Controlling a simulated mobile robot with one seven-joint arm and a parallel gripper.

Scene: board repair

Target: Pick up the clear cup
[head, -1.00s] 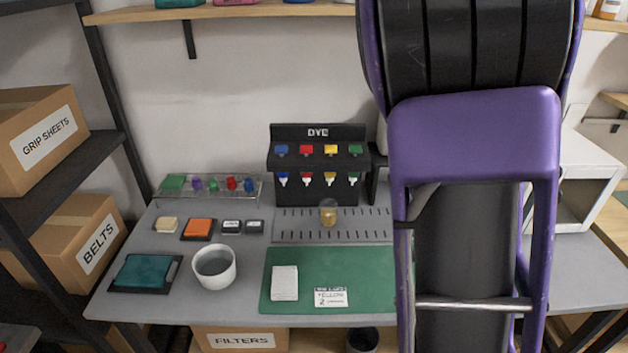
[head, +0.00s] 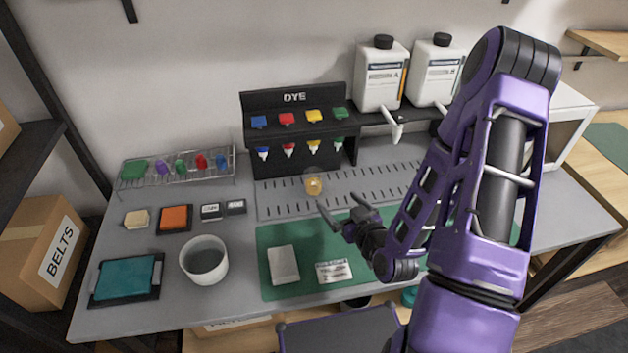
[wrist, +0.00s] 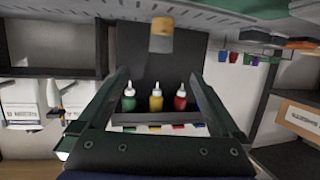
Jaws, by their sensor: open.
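The clear cup (head: 313,186) holds amber liquid and stands on the slotted grey strip in front of the dye rack. It also shows at the top middle of the wrist view (wrist: 162,38), where the scene is upside down. My gripper (head: 341,208) is open and empty, in front of the cup and slightly right of it in the head view. In the wrist view the cup lies beyond the fingertips (wrist: 160,76), roughly centred between them, with no contact visible.
The black dye rack (head: 297,128) with several coloured nozzles stands behind the cup. Two white jugs (head: 381,78) stand at back right. A green mat (head: 270,238) carries a white pad and a card. A white bowl (head: 204,260) and pads are at left.

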